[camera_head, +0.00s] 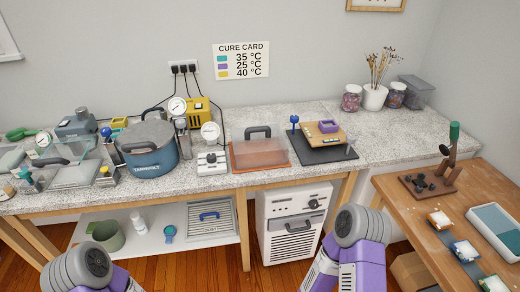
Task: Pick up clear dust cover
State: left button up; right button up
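A clear dust cover (258,153) stands on an orange-red base on the speckled counter, near its front edge at the middle of the picture. It is a see-through box with a black handle on top, and it looks empty. Parts of both my arms show at the bottom edge, one at lower left and one right of centre, both below and apart from the cover. Neither gripper's fingers show in the picture.
A blue pot (148,155) and a white dial gauge stand left of the cover. A dark mat (318,154) with a wooden board and purple piece lies right of it. A wooden table (415,222) stands at right. A white cabinet (290,222) stands under the counter.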

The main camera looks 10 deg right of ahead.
aim_at(265, 145)
jog(key=k, duration=1.05)
jog(key=u, duration=0.8)
jog(key=i, duration=1.95)
jog(key=z, duration=0.9)
